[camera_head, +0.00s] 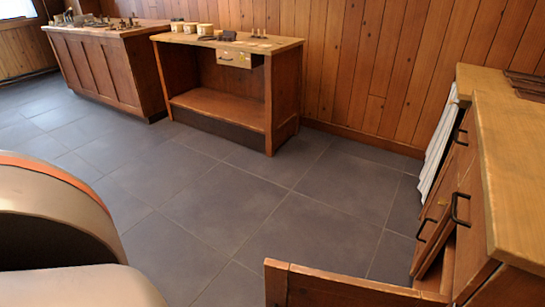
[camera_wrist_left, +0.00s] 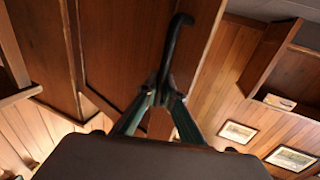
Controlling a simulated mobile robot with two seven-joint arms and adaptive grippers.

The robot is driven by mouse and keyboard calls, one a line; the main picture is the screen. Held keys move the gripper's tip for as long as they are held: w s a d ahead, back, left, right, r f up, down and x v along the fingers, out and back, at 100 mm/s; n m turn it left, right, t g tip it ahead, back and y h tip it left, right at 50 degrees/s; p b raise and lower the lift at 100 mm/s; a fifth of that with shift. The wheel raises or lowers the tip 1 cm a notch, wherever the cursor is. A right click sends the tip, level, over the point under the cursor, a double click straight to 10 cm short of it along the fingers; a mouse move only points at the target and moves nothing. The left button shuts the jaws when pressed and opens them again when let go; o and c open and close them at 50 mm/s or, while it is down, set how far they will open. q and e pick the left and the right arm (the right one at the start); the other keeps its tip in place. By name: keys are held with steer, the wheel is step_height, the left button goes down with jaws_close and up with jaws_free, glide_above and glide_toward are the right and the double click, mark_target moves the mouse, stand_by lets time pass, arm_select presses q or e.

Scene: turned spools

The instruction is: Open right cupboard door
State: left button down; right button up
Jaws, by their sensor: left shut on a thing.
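A wooden cupboard (camera_head: 520,150) stands at the right edge of the head view. A wooden door panel (camera_head: 340,291) juts out to the left from its near end at the bottom, so it stands open; its lower part is cut off. In the left wrist view, my left gripper (camera_wrist_left: 165,92) is shut on a dark bar handle (camera_wrist_left: 175,45). The handle is on a brown wooden panel (camera_wrist_left: 120,45), seen close up. My left gripper is outside the head view. My right gripper is in neither view.
The cupboard front also has dark handles (camera_head: 460,209), and a white cloth (camera_head: 438,150) hangs at its far end. A workbench (camera_head: 215,98) with pots stands at the back wall, a wooden counter (camera_head: 105,70) to its left. The grey tiled floor (camera_head: 250,205) between is clear.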

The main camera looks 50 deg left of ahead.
arm_select(q)
steer(key=shift+s+a, duration=0.1)
steer(key=shift+a, duration=0.15)
steer(key=c, duration=2.2)
jaws_free()
steer(key=shift+d, duration=0.1)
steer(key=s, duration=1.2)
